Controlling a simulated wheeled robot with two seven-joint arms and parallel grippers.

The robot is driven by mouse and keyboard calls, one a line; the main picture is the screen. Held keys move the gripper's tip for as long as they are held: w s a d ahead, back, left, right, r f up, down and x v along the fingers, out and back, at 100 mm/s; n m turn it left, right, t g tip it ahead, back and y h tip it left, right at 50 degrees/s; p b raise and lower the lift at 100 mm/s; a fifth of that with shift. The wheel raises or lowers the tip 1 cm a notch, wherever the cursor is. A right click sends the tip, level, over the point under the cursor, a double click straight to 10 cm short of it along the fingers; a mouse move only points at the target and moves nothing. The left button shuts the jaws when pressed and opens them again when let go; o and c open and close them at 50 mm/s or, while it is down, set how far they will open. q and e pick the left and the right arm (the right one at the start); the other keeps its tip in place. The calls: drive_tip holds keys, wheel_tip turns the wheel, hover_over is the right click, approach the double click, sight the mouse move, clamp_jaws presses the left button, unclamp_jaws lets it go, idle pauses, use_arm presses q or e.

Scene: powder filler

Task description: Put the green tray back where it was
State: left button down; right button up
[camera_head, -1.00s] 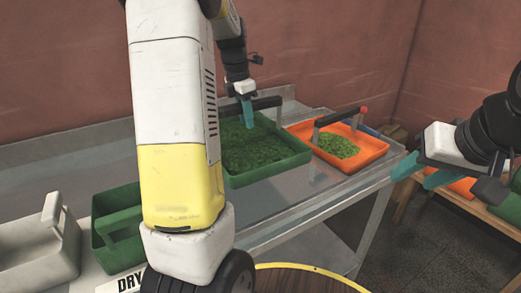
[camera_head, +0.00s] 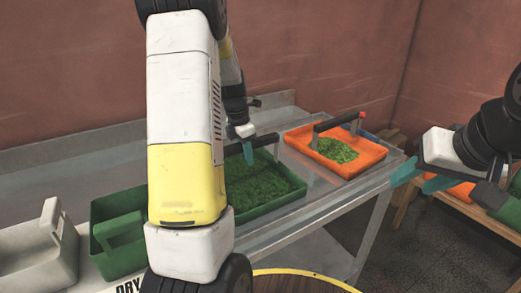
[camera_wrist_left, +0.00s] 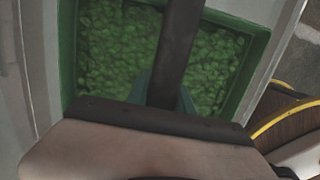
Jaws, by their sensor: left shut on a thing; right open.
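The green tray (camera_head: 262,203) holds green leafy bits and has a dark handle bar (camera_head: 266,141) across it. It is on or just above the metal table, partly hidden behind my left arm; I cannot tell whether it touches the table. My left gripper (camera_head: 246,149) is shut on the tray's handle. In the left wrist view the handle (camera_wrist_left: 178,50) runs between the fingers, with the tray's rim (camera_wrist_left: 252,70) around the leaves below. My right gripper (camera_head: 420,178) is open and empty at the right, off the table's edge.
An orange tray (camera_head: 368,160) with green bits stands to the right on the metal table (camera_head: 310,192). An empty green bin (camera_head: 122,225) and a white bin (camera_head: 40,250) stand at the left. A round wooden top with a yellow rim (camera_head: 300,275) is in front.

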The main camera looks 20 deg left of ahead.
use_arm(q)
drive_tip(key=shift+f, duration=0.1)
drive_tip(key=c, duration=1.1)
unclamp_jaws()
drive_tip(key=r, duration=0.4)
drive_tip(key=s+r, duration=0.1)
drive_tip(key=r, duration=0.3)
drive_tip(key=a+r, duration=0.1)
drive_tip(key=r, duration=0.3)
drive_tip(key=shift+s, duration=0.15)
drive_tip(key=s+d+r+m+t, duration=0.1)
drive_tip(key=s+d+m, duration=0.3)
drive_tip(key=s+m, duration=0.3)
drive_tip(key=s+d+r+m+t, duration=0.2)
drive_tip(key=s+d+m, duration=0.3)
drive_tip(key=s+m, duration=0.3)
drive_tip(key=s+d+r+m+t+h, duration=0.1)
drive_tip(key=s+d+m, duration=0.4)
drive_tip(key=m, duration=0.8)
drive_tip(key=shift+s+r+t, duration=0.2)
drive_tip(key=shift+s+r, duration=0.05)
drive_tip(key=shift+s, duration=0.45)
drive_tip(key=shift+s+r+t, duration=0.2)
drive_tip(key=shift+s+r, duration=0.05)
drive_tip(key=shift+s, duration=0.45)
